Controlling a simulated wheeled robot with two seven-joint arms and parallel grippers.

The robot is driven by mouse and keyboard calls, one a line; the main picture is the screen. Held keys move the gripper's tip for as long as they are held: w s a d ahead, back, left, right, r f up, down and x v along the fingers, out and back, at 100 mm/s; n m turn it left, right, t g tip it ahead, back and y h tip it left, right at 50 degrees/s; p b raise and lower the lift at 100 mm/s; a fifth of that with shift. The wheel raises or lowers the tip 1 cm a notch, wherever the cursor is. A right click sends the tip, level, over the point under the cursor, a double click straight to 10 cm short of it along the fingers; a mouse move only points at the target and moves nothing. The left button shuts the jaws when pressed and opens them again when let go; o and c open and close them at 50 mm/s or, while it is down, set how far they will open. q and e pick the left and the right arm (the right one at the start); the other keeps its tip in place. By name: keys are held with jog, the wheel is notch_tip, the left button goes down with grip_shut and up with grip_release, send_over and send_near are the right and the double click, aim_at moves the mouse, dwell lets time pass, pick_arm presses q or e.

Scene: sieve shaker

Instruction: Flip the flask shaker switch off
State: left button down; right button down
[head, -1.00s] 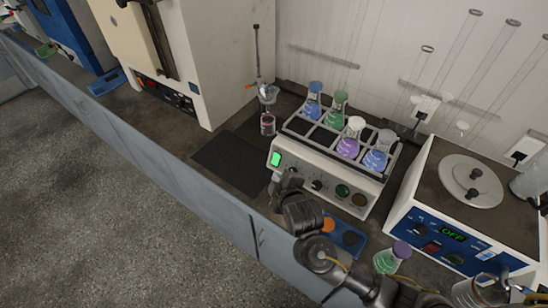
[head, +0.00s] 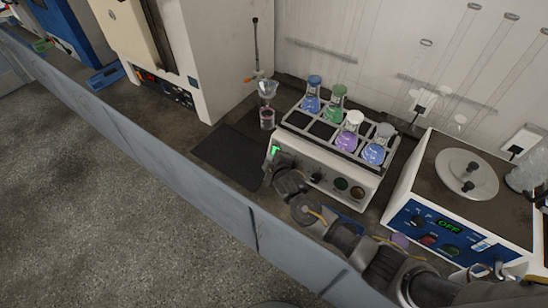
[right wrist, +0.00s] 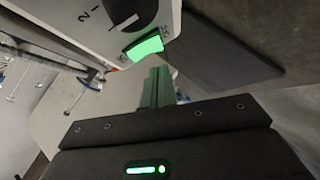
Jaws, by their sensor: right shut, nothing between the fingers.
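The flask shaker (head: 330,172) is a white box with a rack of stoppered flasks on top. Its rocker switch (head: 275,150) glows green at the left end of the front panel. My right gripper (head: 270,163) is at that end of the panel and hides the lower part of the switch. In the right wrist view the lit green switch (right wrist: 148,46) lies just beyond the shut, empty fingertips (right wrist: 158,72). I cannot tell whether they touch it. A panel dial (right wrist: 122,14) shows beside the switch. My left gripper is not in view.
A dark mat (head: 228,156) lies left of the shaker, with a beaker (head: 267,118) behind it. A hotplate-like device (head: 465,205) reading OFF stands to the right.

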jog(key=shift+w+d+f, duration=0.55)
jog(key=shift+w+f, duration=0.05)
jog(key=shift+f, duration=0.05)
jog(key=shift+f, duration=0.25)
jog(key=shift+w+t+b, duration=0.15)
jog(key=shift+t+b, duration=0.15)
jog(key=shift+b, duration=0.1)
jog(key=shift+r, duration=0.1)
jog(key=shift+r+p, duration=0.1)
jog(key=shift+p, duration=0.2)
